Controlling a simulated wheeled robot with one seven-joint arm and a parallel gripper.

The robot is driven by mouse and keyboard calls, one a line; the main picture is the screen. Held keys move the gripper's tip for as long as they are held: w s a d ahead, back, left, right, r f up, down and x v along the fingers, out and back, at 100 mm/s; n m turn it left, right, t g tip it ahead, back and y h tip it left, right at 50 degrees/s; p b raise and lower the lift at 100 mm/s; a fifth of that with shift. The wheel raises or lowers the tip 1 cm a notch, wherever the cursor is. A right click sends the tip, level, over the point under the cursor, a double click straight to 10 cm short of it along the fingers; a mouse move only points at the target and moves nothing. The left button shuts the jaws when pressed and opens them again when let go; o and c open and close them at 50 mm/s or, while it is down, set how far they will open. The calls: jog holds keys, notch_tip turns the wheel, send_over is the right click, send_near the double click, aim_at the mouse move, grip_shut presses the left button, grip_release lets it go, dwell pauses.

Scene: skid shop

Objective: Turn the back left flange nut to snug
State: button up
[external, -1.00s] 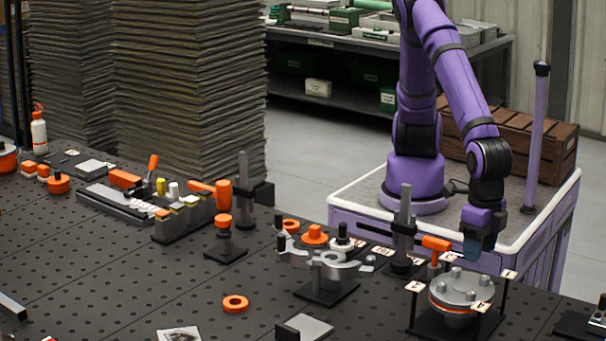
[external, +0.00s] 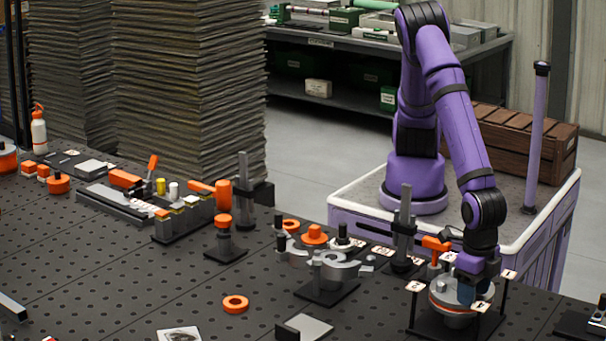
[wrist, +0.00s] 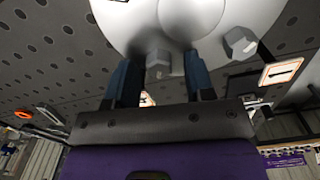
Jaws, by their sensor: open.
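The round grey flange (external: 450,300) with an orange ring under its rim sits on a black stand at the front right in the external view. Its pale disc (wrist: 135,20) fills the top of the wrist view. My gripper (external: 468,293) points down over the right part of the flange. In the wrist view its two blue fingers are apart, with a grey hex nut (wrist: 158,62) showing between them. Whether they touch it is unclear. Another hex nut (wrist: 240,43) lies to the right, outside the fingers. I cannot tell which nut is the back left one; the gripper hides part of the flange top.
Thin black posts with small label cards (external: 509,275) stand around the flange. An orange-handled tool (external: 436,244) is close behind it. A grey clamp fixture (external: 325,265) and a dark upright post (external: 405,225) stand to the left.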

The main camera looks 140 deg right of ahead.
grip_shut()
jog(key=shift+m, duration=1.6)
grip_release()
jog(key=shift+r, duration=0.15)
notch_tip(320, 180, up, 10)
jog(key=shift+r, duration=0.25)
jog(key=shift+w+r, duration=0.1)
